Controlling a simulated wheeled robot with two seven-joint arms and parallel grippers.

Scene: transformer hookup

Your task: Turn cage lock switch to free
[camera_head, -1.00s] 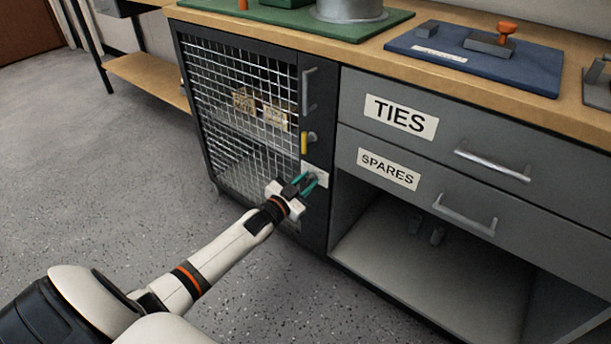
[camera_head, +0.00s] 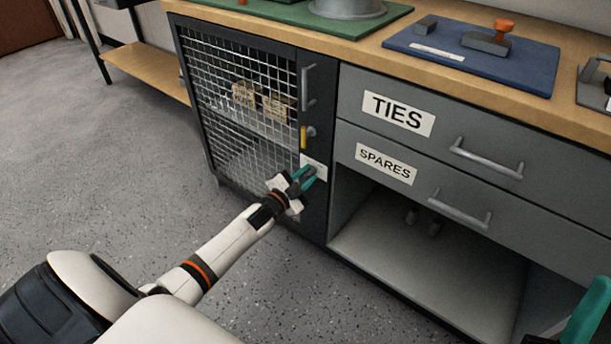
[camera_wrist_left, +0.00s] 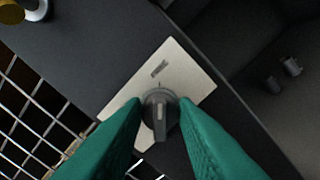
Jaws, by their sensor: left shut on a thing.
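The cage lock switch (camera_wrist_left: 159,108) is a grey rotary knob on a pale plate (camera_wrist_left: 205,83) on the cage door's dark frame. In the left wrist view the two green fingers of my left gripper (camera_wrist_left: 160,122) are on either side of the knob, shut on it. The knob's lettering is too small to read. In the head view my left gripper (camera_head: 306,179) is at the plate and hides the knob. The wire cage door (camera_head: 235,110) stands closed. A green fingertip of my right gripper (camera_head: 588,318) shows at the lower right corner; its opening cannot be seen.
The cage door has a vertical handle (camera_head: 306,88) and a yellow latch piece (camera_head: 304,137) above the switch. Drawers labelled TIES (camera_head: 398,113) and SPARES (camera_head: 385,163) are to the right, above an open shelf (camera_head: 430,265). The floor in front is clear.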

